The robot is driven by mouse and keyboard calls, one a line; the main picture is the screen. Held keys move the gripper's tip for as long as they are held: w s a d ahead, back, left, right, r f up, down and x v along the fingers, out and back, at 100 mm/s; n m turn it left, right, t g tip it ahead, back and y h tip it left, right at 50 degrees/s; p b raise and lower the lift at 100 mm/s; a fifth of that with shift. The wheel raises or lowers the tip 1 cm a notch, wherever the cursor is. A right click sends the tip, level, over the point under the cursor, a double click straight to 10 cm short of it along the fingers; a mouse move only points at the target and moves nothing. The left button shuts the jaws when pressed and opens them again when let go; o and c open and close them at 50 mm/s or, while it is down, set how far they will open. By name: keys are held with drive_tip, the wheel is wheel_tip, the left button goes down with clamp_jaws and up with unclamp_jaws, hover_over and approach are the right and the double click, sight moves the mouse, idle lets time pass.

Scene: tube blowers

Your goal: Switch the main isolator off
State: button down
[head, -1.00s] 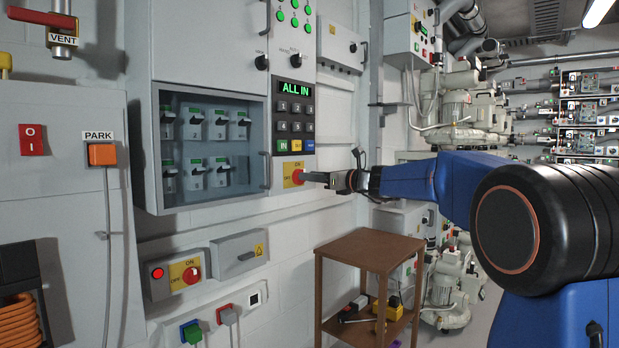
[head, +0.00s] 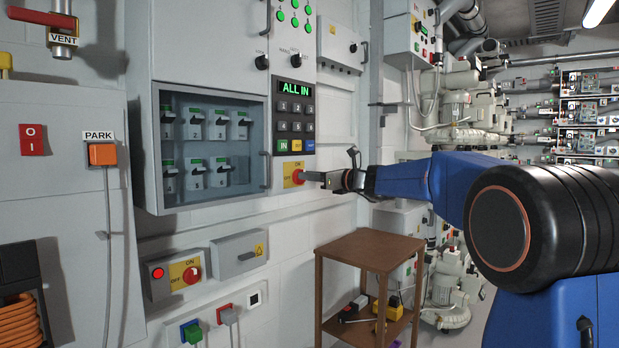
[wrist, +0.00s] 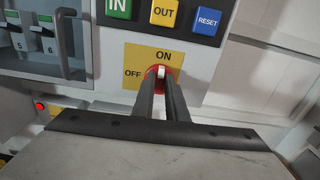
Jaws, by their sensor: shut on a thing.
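The main isolator (head: 291,174) is a red rotary knob on a yellow plate marked ON and OFF, low on the grey cabinet under the keypad. In the wrist view the yellow plate (wrist: 137,57) shows ON at the top and OFF at the left. The red knob (wrist: 151,70) there has a pale grip between my fingertips, pointing about up towards ON. My gripper (head: 305,177) reaches it from the right; in the wrist view my gripper (wrist: 161,79) is shut on the knob. The fingers hide the knob's lower part.
Above the knob are the IN, OUT and RESET buttons (wrist: 163,12) and a display (head: 294,89) reading ALL IN. A glass-fronted breaker box (head: 212,151) is to the left. A second red ON/OFF knob (head: 191,275) sits lower left. A brown table (head: 370,248) stands below my arm.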

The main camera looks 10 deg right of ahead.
drive_tip(key=n, duration=1.1)
drive_tip(key=f+n, duration=0.1)
drive_tip(key=n, duration=0.5)
drive_tip(key=shift+s+a, duration=0.2)
drive_tip(key=shift+a, duration=0.15)
drive_tip(key=shift+n, duration=0.4)
drive_tip(key=c, duration=1.8)
unclamp_jaws()
drive_tip(key=shift+o, duration=0.2)
drive_tip(key=v, duration=1.7)
drive_tip(key=shift+s+d, duration=0.15)
drive_tip(key=shift+s, duration=0.05)
